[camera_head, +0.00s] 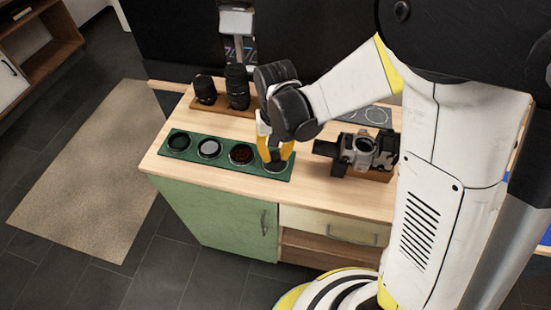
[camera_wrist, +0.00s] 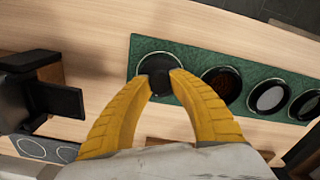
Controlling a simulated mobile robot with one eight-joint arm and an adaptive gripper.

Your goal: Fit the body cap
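A green tray (camera_head: 203,162) with a row of round recesses lies along the front of the wooden table; it also shows in the wrist view (camera_wrist: 183,60). My gripper (camera_head: 274,158) points down at the tray's rightmost recess. In the wrist view, its yellow fingertips (camera_wrist: 162,78) stand on either side of a dark round cap (camera_wrist: 155,63), with a narrow gap between them. I cannot tell whether they press on it. A camera body (camera_head: 365,150) rests on a wooden stand right of the tray, partly visible in the wrist view (camera_wrist: 52,98).
The other recesses hold a black disc (camera_head: 179,142), a grey glass disc (camera_head: 209,148) and a reddish-brown disc (camera_head: 241,154). Two black lenses (camera_head: 237,86) stand on a wooden rack behind. A dark panel with circles (camera_head: 374,115) lies behind the camera. The table's front left corner is bare.

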